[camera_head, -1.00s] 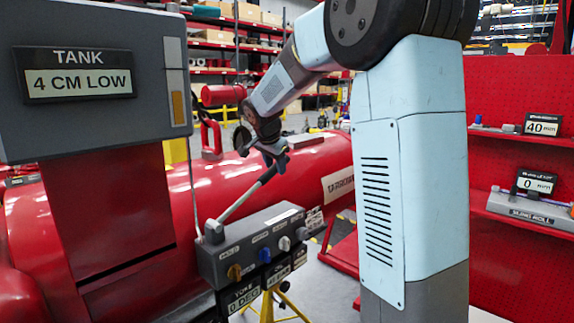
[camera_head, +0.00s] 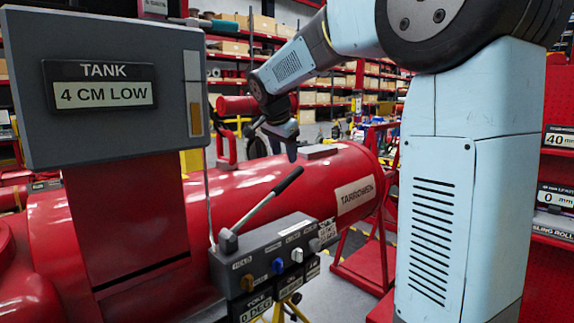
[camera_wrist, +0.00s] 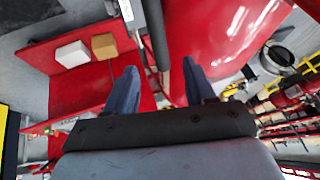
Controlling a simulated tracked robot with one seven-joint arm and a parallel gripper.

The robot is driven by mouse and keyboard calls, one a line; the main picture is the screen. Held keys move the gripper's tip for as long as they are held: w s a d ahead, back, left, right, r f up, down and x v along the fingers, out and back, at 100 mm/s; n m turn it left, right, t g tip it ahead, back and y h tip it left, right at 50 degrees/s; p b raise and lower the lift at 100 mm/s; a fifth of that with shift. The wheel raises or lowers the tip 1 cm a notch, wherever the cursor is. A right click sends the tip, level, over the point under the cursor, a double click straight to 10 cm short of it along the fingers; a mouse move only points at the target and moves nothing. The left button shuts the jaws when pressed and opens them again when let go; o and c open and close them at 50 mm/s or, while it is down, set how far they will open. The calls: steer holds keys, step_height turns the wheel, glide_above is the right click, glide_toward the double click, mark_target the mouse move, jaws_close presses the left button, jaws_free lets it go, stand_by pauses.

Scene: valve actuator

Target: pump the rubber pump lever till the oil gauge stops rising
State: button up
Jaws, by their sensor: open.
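The pump lever (camera_head: 262,205) is a grey rod with a black rubber grip (camera_head: 288,180), slanting up to the right from the grey valve block (camera_head: 255,262). My gripper (camera_head: 291,150) is just above the grip's end in the head view. In the wrist view my gripper (camera_wrist: 160,88) has its two dark blue fingers apart, and the dark bar of the grip (camera_wrist: 155,32) lines up between them; contact cannot be told. The tank panel (camera_head: 110,135) reads "4 CM LOW". Its upright oil gauge (camera_head: 193,92) shows amber oil in the lower part.
The large red cylinder (camera_head: 250,185) lies behind the lever. Blue, white and amber knobs sit on the block's front, with small displays below. A red stand (camera_head: 365,265) is to the right. Open space surrounds the grip's upper end.

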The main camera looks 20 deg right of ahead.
steer(key=shift+v, duration=1.75)
steer(key=s+f+n+y, duration=0.1)
steer(key=s+f+n, duration=0.3)
steer(key=s, duration=0.6)
steer(key=s+d+f+n+y, duration=0.1)
steer(key=s+f+n, duration=0.3)
steer(key=s, duration=0.7)
steer(key=s+f+n+y, duration=0.1)
steer(key=s+f+n, duration=0.3)
steer(key=s, duration=0.7)
steer(key=shift+d+f, duration=0.4)
steer(key=shift+f, duration=0.1)
